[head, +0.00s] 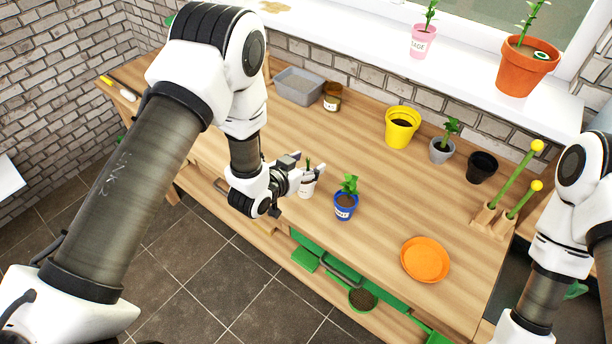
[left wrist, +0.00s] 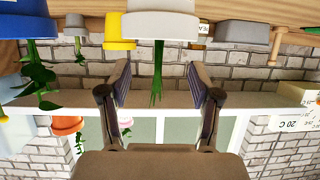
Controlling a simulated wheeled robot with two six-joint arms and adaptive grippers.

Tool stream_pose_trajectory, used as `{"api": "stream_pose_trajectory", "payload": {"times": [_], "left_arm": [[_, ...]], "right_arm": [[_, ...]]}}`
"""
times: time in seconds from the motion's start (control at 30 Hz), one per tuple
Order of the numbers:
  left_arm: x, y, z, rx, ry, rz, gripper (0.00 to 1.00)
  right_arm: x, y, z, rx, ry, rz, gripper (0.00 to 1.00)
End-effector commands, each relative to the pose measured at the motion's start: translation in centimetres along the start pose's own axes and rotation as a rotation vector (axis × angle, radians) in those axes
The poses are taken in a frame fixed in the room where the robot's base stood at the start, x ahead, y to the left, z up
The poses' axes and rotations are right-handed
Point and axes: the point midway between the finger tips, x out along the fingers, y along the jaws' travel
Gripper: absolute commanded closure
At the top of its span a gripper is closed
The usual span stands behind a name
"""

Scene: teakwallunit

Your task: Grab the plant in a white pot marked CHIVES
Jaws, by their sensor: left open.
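The white pot (head: 308,187) with thin upright green leaves stands on the wooden bench, left of the blue pot. Its label is too small to read in the head view. The white pot also shows upside down at the top middle of the left wrist view (left wrist: 160,24), its green leaves (left wrist: 157,72) between the fingers. My left gripper (head: 302,172) is open at the pot, its fingers (left wrist: 159,85) apart on either side, and no grip is visible. It partly hides the pot in the head view. My right gripper is out of view; only its arm shows.
A blue pot with a leafy plant (head: 345,205) stands close to the right. Behind are a yellow pot (head: 402,128), grey pot (head: 441,152), black pot (head: 482,168), brown jar (head: 332,97) and grey tray (head: 299,87). An orange saucer (head: 425,260) lies front right.

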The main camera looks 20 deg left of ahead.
Motion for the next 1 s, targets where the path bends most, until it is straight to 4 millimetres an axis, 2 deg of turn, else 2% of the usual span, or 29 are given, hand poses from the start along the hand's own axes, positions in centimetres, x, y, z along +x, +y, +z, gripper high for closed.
{"api": "stream_pose_trajectory", "payload": {"times": [0.17,0.2,0.37,0.77,1.0], "left_arm": [[0.2,0.0,0.1,-0.001,-0.001,0.0,0.37],[0.1,0.0,0.1,-0.001,-0.001,0.0,0.44],[0.1,0.0,0.1,-0.001,-0.001,-0.001,1.0],[0.1,-0.1,-0.1,-0.001,-0.002,-0.001,1.0],[0.0,-0.4,-2.6,-0.002,0.001,-0.003,1.0]], "right_arm": [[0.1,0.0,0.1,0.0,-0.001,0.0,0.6],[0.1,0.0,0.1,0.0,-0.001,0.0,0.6],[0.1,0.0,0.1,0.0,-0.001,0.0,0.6],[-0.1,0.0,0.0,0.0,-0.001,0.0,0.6],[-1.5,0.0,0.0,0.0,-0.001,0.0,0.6]]}}
